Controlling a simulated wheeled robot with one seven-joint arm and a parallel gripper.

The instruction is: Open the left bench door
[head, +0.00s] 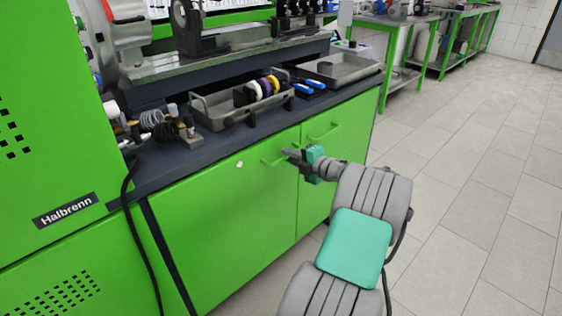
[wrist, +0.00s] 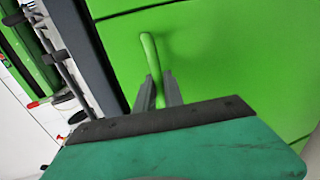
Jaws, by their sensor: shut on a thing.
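The left bench door (head: 225,215) is a flat green panel under the dark worktop and appears closed, flush with the bench front. Its green bar handle (head: 272,161) sits near its upper right corner. My gripper (head: 288,153) reaches this handle from the right and is shut on it. In the wrist view the handle (wrist: 150,55) runs down between the two grey fingers (wrist: 158,92), which hide its lower end. The green door panel (wrist: 215,60) fills the background there.
The right bench door (head: 315,190) with its own handle (head: 323,132) is beside it. Metal trays (head: 215,121) and blue-handled tools (head: 308,87) lie on the worktop (head: 170,165). A black cable (head: 128,225) hangs at the left. Tiled floor (head: 470,190) to the right is clear.

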